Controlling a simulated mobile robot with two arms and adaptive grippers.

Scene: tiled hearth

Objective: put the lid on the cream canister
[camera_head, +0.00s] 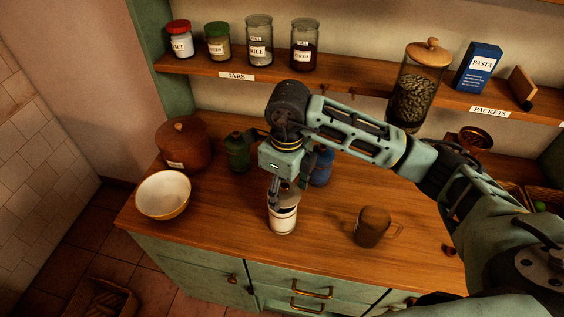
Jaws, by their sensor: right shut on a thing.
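The cream canister (283,223), pale with a label and a dark band near its top, stands upright near the front edge of the wooden counter. My right gripper (274,196) points down at its top and is shut on a small brownish thing (288,193), which looks like the lid. The fingers partly hide the canister's rim, so I cannot tell whether the lid touches it. My left gripper is out of view.
A white bowl (163,195) and a brown lidded pot (184,146) stand left. A green bottle (237,154) and a blue bottle (322,166) stand close behind. A brown mug (372,227) stands right. A shelf (350,88) with jars runs above the counter (330,245).

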